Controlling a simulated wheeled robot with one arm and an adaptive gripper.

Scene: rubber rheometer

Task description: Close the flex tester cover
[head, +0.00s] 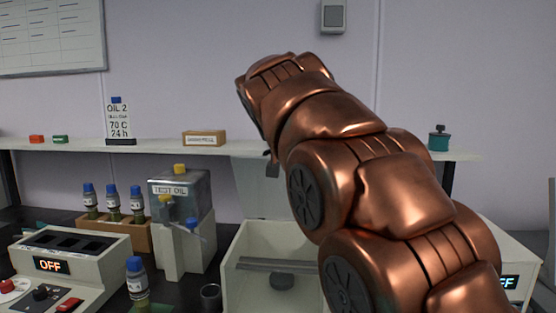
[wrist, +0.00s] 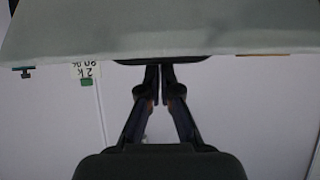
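The flex tester (head: 240,295) looks to be the cream open-topped box at the lower middle of the head view, with a bar and a dark round part inside. Its cover (head: 262,195) seems to be the pale see-through panel standing up behind the box, partly hidden by my arm. In the wrist view the cover (wrist: 60,35) fills the top as a grey sheet with a dark piece under its edge. My gripper (wrist: 160,68) has its fingertips together at that dark piece. I cannot tell whether they touch it. My arm mostly hides the gripper in the head view.
A shelf (head: 380,154) crosses behind the cover, bearing a small box (head: 204,138) and a teal item (head: 438,139). Left of the box stand the test oil tank (head: 180,190), a dark cup (head: 210,296), a blue-capped bottle (head: 137,280) and an OFF-display unit (head: 70,265).

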